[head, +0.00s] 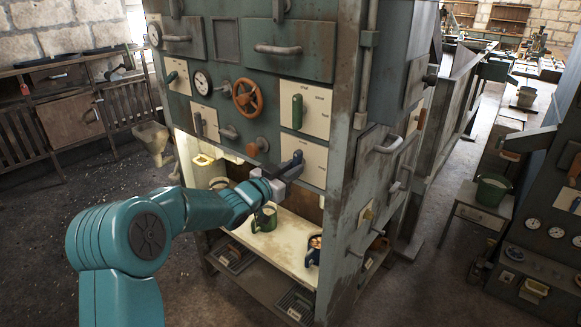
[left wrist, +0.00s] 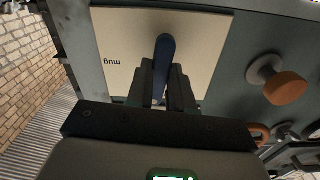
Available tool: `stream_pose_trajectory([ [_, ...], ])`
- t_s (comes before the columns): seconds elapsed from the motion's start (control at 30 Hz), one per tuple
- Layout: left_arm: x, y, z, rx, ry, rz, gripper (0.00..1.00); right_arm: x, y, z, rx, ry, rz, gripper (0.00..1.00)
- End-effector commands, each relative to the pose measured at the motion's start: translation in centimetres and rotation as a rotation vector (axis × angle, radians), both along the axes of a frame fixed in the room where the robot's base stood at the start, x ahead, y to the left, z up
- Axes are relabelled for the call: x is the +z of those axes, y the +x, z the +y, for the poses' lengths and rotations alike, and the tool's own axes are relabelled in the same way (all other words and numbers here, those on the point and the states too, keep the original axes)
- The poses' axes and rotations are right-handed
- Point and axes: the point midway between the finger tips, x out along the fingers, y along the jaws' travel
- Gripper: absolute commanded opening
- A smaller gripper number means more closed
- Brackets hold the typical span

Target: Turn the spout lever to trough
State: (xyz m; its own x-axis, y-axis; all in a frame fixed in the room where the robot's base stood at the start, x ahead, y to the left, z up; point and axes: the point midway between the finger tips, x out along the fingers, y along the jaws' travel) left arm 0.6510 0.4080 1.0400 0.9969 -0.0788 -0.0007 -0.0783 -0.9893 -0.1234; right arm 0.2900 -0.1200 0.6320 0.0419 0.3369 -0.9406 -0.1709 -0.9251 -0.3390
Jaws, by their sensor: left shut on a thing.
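The spout lever (left wrist: 164,50) is a dark blue handle on a cream plate (left wrist: 205,50) in the left wrist view. The plate bears the word "mug", seen upside down. My left gripper (left wrist: 161,78) is shut on the lever, its two black fingers on either side of it. In the head view my left gripper (head: 290,168) is at the cream plate (head: 314,165) on the front of the tall grey-green cabinet, and it hides most of the lever. The spout and trough cannot be made out clearly. My right gripper is in neither view.
An orange knob (head: 258,146) sits left of the plate, with an orange handwheel (head: 248,98) above it. A green lever (head: 297,112) is on the plate above. Below, a green mug (head: 264,219) and a blue mug (head: 314,250) stand on the cream shelf (head: 287,255).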

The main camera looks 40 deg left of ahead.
Motion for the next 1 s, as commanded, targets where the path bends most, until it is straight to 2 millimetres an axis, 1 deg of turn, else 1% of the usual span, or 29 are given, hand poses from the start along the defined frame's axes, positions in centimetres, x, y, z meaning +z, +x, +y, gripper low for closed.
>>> stream_pose_trajectory([
  [0.3,0.14,0.0,-0.04,0.0,-0.117,0.007,0.0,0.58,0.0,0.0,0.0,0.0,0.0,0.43],
  [0.87,0.16,0.01,-0.02,0.001,-0.142,0.008,0.0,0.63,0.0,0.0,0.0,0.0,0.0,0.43],
  [0.9,0.16,0.01,-0.02,0.001,-0.142,0.007,0.34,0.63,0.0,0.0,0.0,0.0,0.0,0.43],
  [0.93,0.15,0.01,-0.03,0.001,-0.142,0.008,0.44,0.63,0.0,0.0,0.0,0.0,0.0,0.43],
  [0.97,0.15,0.01,-0.03,0.001,-0.142,0.008,0.47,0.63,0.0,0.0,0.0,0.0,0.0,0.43],
  [1.0,0.13,0.0,-0.03,0.001,-0.141,0.008,0.47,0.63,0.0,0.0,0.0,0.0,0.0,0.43],
])
